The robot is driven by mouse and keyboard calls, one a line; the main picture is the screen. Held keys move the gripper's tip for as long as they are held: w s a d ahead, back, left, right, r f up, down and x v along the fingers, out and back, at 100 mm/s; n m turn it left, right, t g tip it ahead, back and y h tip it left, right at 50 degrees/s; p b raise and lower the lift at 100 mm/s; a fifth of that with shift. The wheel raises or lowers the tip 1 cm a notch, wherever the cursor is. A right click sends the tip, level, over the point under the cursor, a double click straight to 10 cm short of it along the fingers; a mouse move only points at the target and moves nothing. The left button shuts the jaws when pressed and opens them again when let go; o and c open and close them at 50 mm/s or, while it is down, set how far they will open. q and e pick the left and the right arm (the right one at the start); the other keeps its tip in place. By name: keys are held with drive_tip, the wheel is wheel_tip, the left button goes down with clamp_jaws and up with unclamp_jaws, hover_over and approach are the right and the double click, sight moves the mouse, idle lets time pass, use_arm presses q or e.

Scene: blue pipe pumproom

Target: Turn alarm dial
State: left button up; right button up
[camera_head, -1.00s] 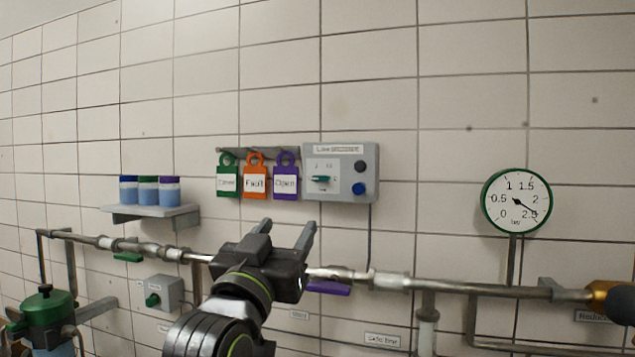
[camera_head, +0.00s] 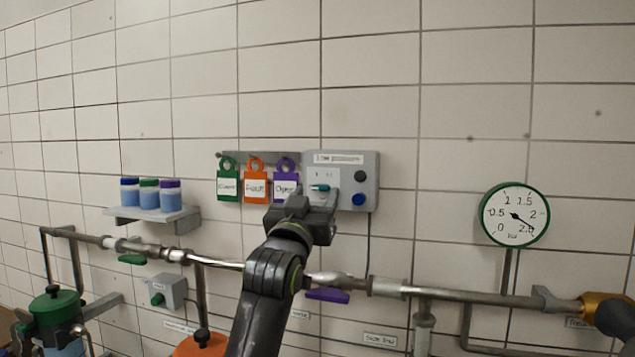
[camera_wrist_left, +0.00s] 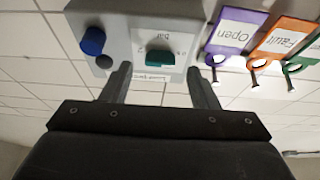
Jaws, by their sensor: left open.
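The alarm dial is a small teal knob (camera_head: 319,187) on the left part of a grey alarm box (camera_head: 371,164) on the tiled wall. In the left wrist view the teal knob (camera_wrist_left: 160,58) lies ahead, between the two fingers' lines. My left gripper (camera_head: 314,200) is open, in front of the box's lower left part, and its fingers appear just short of the knob. In the left wrist view the open left gripper (camera_wrist_left: 160,85) holds nothing. My right gripper is not in view.
A black button (camera_head: 360,175) and a blue button (camera_head: 358,199) sit right of the knob. Green, orange and purple tags (camera_head: 285,186) hang close left of the box. A pipe (camera_head: 450,294) with a purple lever (camera_head: 327,295) runs below. A gauge (camera_head: 515,214) is at right.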

sight(321, 188)
use_arm(q)
drive_tip(key=shift+p+x, duration=0.35)
drive_tip(key=shift+x, duration=0.8)
drive_tip(key=c, duration=1)
